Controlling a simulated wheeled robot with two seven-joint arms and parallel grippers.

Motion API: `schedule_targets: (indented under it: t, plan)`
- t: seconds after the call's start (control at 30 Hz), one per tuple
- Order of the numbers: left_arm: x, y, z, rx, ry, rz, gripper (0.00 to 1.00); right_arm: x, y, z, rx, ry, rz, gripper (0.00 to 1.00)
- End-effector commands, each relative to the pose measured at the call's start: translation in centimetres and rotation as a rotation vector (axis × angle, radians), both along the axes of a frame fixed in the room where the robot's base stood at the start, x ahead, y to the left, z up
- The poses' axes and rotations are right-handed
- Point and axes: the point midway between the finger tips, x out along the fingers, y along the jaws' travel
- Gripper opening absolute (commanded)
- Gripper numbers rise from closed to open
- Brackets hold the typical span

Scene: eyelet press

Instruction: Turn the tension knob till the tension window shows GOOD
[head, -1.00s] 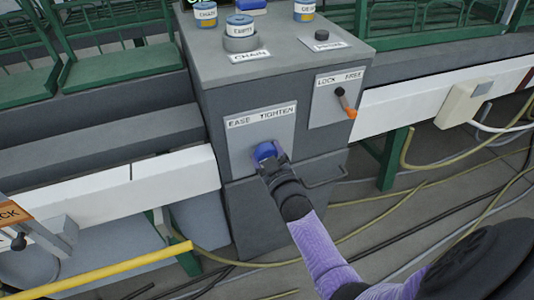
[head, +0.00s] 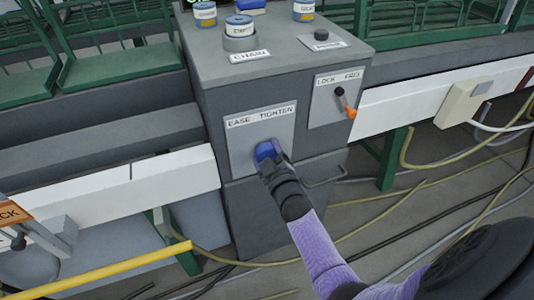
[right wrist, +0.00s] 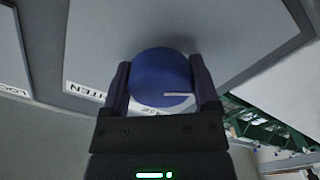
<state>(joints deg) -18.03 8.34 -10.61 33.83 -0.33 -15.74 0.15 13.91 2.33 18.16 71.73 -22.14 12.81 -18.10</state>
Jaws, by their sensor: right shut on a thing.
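The blue tension knob (head: 265,151) sits on the grey panel marked EASE and TIGHTEN (head: 238,156) on the front of the grey machine. In the right wrist view the knob (right wrist: 162,82) is round, with a short white mark at its lower right. My right gripper (head: 270,158) is shut on it, with one finger on each side; the fingers (right wrist: 158,88) show in the right wrist view. The tension window is not in clear view. My left gripper is not in view.
A lever with an orange end (head: 346,104) stands on the LOCK/FREE plate to the right. Labelled round tins (head: 239,26) stand on the machine top. A yellow rail (head: 110,268) runs at lower left. Hoses (head: 470,185) lie on the floor at right.

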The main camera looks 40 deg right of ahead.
Motion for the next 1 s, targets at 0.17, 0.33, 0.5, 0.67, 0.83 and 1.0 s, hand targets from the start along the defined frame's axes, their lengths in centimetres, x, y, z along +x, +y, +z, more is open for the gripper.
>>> schedule_targets:
  t: [0.17, 0.33, 0.5, 0.67, 0.83, 1.0]
  plan:
    - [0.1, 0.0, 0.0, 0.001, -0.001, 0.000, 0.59, -0.1, 0.0, -0.2, 0.002, 0.005, 0.000, 0.93]
    - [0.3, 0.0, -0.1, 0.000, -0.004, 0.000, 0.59, 0.0, 0.0, -0.1, 0.002, 0.003, 0.000, 1.00]
    - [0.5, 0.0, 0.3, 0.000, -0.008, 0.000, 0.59, -0.6, 0.2, 0.1, 0.002, 0.002, 0.001, 1.00]
    - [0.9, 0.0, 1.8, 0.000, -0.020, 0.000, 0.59, -3.5, 0.8, 0.4, 0.003, 0.003, 0.000, 1.00]
    - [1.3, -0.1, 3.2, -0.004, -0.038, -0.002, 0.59, -7.4, 1.8, 0.3, 0.004, 0.004, -0.001, 1.00]
    - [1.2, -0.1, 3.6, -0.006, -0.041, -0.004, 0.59, -9.5, 2.3, 0.0, 0.003, 0.002, -0.001, 1.00]
